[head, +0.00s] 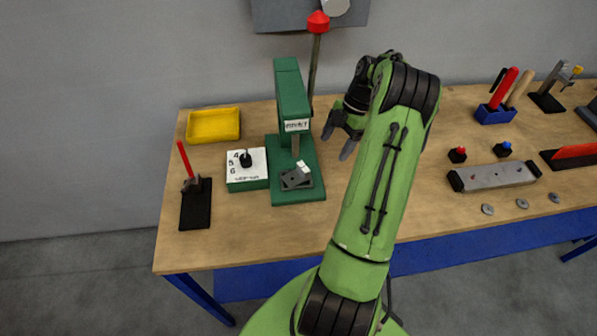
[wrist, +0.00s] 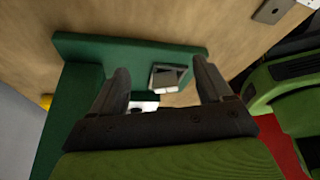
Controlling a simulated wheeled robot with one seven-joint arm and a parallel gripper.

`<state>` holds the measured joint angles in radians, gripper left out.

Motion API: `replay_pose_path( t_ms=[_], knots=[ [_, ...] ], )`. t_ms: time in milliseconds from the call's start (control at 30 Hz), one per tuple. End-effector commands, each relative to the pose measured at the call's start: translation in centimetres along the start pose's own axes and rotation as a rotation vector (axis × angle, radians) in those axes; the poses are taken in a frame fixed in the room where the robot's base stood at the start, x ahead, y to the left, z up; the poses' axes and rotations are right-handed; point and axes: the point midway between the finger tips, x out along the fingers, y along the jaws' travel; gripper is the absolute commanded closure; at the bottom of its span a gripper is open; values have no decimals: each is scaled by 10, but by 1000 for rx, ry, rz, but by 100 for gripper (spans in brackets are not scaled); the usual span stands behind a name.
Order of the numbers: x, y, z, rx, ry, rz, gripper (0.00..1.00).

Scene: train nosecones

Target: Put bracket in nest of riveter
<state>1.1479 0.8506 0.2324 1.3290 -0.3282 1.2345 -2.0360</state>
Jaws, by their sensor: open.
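The green riveter (head: 291,95) stands on the bench, with a red-knobbed lever (head: 318,22) and a wide green base (head: 313,194). A dark grey flat piece (head: 296,180) lies on that base under the press head, with a small white part beside it. I cannot tell bracket from nest there. My gripper (head: 347,139) is open, just right of the riveter, fingers pointing down. In the wrist view, the open fingers (wrist: 162,82) straddle a shiny grey square piece (wrist: 168,77) over the green base (wrist: 130,50). I see no contact with it.
A counter box (head: 246,169) and a yellow tray (head: 213,124) stand left of the riveter. A red-handled clamp (head: 192,184) is at far left. A metal bar (head: 495,175) and several tools lie to the right. Bare bench lies in front of the riveter.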

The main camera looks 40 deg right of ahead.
Motion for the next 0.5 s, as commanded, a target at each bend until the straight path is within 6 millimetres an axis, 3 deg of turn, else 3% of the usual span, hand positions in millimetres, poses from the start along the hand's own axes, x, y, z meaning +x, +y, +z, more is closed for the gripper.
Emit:
replay_pose_path(
  t_ms=[200, 367, 500],
  knots=[
    [20, 0, -49, -3, 1, -2, 21],
    [30, 0, -63, 0, 1, -1, 21],
    [57, 0, -64, 0, 2, -4, 21]
  ],
)
